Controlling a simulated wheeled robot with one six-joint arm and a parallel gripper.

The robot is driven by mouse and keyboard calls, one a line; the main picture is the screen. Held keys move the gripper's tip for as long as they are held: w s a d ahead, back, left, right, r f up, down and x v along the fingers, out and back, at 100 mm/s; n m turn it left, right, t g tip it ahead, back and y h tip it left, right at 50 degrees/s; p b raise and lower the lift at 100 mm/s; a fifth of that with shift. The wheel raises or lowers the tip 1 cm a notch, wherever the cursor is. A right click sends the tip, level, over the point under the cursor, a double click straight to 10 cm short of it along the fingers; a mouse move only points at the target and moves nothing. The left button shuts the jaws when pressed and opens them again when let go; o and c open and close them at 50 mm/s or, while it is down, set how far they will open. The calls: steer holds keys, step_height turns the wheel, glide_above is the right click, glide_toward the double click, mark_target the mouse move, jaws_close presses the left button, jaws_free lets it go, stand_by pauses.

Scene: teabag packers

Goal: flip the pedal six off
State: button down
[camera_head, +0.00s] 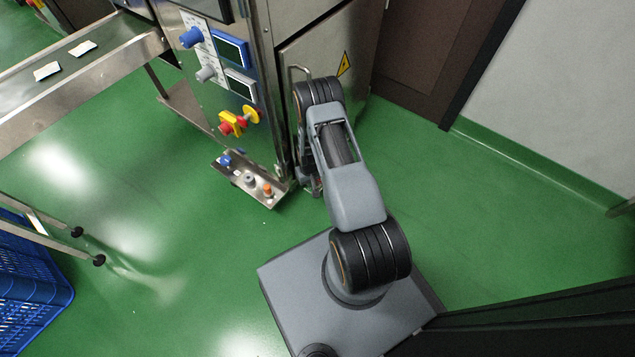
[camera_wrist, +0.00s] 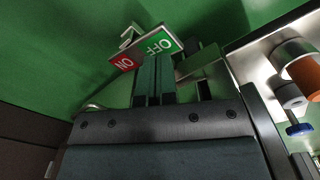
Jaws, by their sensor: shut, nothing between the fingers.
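A small rocker plate (camera_wrist: 146,51) with a red ON half on the left and a green OFF half on the right shows in the wrist view, close by the fingertips. I cannot make out a six on it. My gripper (camera_wrist: 154,62) is shut and empty, its fingertips at the plate's near edge. I cannot tell whether they touch it. In the head view my gripper (camera_head: 312,186) is low beside the machine's corner, mostly hidden by my arm. The rocker plate cannot be made out there.
A metal tray (camera_head: 226,180) with blue, grey and orange knobs stands low, left of my gripper. The steel machine (camera_head: 325,45) rises behind, with yellow-red switches (camera_head: 238,121). A conveyor (camera_head: 75,75) is at upper left, a blue crate (camera_head: 30,285) at lower left. Green floor is open at right.

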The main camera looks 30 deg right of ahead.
steer(key=shift+f+b, duration=1.95)
steer(key=shift+f, duration=0.2)
stand_by(0.9)
steer(key=shift+r+p, duration=2.55)
steer(key=shift+r, duration=1)
